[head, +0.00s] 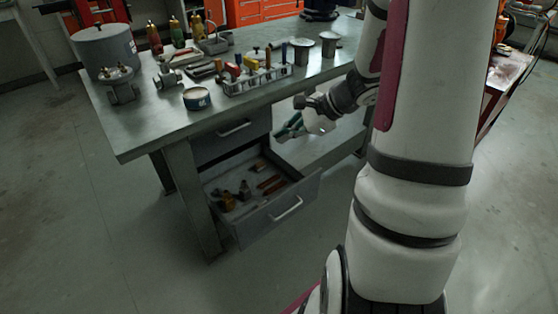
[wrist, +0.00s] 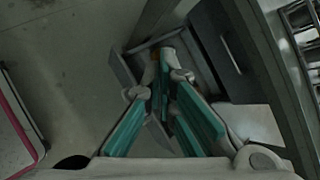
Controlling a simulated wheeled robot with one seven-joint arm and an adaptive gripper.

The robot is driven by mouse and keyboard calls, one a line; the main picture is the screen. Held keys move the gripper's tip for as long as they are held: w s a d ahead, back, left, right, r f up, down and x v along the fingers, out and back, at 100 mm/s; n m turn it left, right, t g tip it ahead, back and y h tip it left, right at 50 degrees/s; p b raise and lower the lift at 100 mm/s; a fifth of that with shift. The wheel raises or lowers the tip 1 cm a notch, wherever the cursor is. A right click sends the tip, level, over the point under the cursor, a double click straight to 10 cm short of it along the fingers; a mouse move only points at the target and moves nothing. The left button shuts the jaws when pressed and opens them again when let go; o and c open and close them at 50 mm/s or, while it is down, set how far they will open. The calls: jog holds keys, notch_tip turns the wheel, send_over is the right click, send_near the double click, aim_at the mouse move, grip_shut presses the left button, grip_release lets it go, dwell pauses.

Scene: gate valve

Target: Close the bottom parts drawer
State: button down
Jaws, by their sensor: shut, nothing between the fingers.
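The bottom parts drawer (head: 306,194) stands pulled out below the bench top in the head view. Its grey front has a light bar handle (head: 286,209), and several small parts lie inside. The drawer's front panel (wrist: 123,72) also shows in the wrist view, partly hidden behind my fingers. My gripper (head: 280,134), with teal fingers, is above and to the right of the open drawer in the head view, apart from its front in the picture. In the wrist view my gripper (wrist: 166,66) points toward the drawer, shut and empty. The exact gap to the drawer is unclear.
The upper drawer (head: 230,137) is shut. The metal bench (head: 150,135) carries a grey pot (head: 106,52), bottles, a tool rack (head: 256,80) and a round tin (head: 197,98). A lower shelf (head: 325,145) lies behind my gripper. The floor before the drawer is clear.

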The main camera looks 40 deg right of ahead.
jog(key=s+d+f+m+t+h+b, duration=0.1)
jog(key=s+d+f+m+h+b, duration=0.2)
jog(key=d+f, duration=0.5)
jog(key=s+d+f+m+b, duration=0.2)
jog(key=d+f+m, duration=0.35)
jog(key=f, duration=0.55)
jog(key=s+d+f+m+t+h+b, duration=0.1)
jog(key=s+d+f+m+h+b, duration=0.15)
jog(key=d+f+m, duration=0.55)
jog(key=n+b, duration=0.3)
jog(key=b, duration=0.2)
send_near(308, 184)
jog(key=shift+y, duration=0.35)
jog(key=shift+x, duration=2.45)
jog(key=shift+d, duration=0.2)
